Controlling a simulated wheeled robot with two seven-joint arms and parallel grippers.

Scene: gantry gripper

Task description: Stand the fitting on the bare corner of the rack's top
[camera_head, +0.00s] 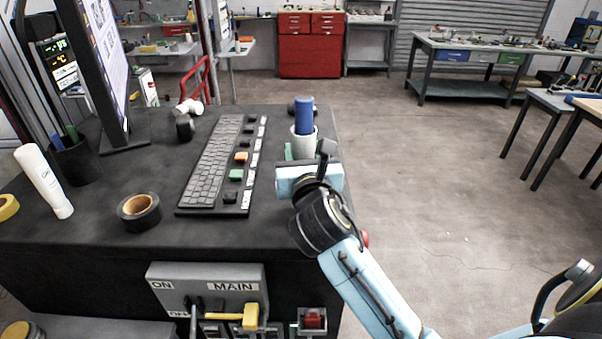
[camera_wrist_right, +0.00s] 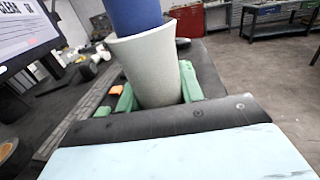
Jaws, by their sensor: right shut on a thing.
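The fitting looks like a pale grey tapered sleeve (camera_head: 304,144) with a blue cylinder (camera_head: 304,113) standing up out of it. In the right wrist view the sleeve (camera_wrist_right: 150,66) is upright between green finger pads, with the blue part (camera_wrist_right: 133,15) above it. My right gripper (camera_head: 301,150) is shut on the sleeve, over the right side of the rack's black top (camera_head: 110,181). The sleeve's lower end is hidden by the gripper, so I cannot tell whether it touches the top. My left gripper is not in view.
A keyboard (camera_head: 215,165) lies left of my gripper. A dark round object (camera_head: 292,107) stands behind the fitting.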

